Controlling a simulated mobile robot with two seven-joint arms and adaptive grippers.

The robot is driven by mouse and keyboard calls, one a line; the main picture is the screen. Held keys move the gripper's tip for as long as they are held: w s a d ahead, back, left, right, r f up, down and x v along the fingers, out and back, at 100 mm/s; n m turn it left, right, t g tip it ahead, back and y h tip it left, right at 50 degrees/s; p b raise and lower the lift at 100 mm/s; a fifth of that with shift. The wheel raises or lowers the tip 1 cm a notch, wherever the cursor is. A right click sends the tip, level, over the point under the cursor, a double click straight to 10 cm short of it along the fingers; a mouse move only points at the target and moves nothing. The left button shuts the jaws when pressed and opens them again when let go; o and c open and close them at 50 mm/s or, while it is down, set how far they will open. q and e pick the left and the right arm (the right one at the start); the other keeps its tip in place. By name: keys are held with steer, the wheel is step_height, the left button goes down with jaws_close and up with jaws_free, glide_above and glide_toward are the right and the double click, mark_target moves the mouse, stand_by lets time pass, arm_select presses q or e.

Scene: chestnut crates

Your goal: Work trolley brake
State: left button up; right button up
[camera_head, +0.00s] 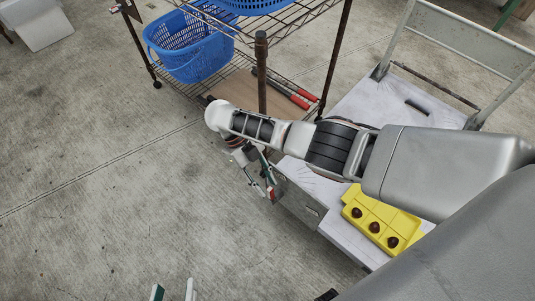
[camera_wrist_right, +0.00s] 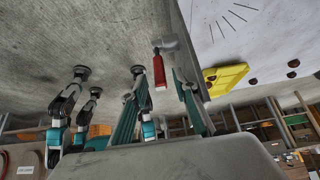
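The trolley (camera_head: 345,232) has a pale deck and a grey frame handle (camera_head: 450,45) at the top right. Its red brake lever shows at the deck's near left corner, beside my right gripper (camera_head: 258,182). In the right wrist view the red brake lever (camera_wrist_right: 160,71) hangs from a grey mount. It lies in the gap between the two spread fingers of my right gripper (camera_wrist_right: 162,108), and I see no clear contact. My left gripper (camera_head: 174,292) shows only its two fingertips at the bottom edge, apart and empty over bare floor.
A yellow tray (camera_head: 413,223) with brown chestnuts (camera_head: 374,227) lies on the deck. A wire shelf rack (camera_head: 262,75) with blue baskets (camera_head: 188,48) and a red-handled tool (camera_head: 290,92) stands just behind my right arm.

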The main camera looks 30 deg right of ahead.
steer(key=v, duration=0.9)
steer(key=shift+r, duration=0.25)
steer(key=shift+w, duration=0.1)
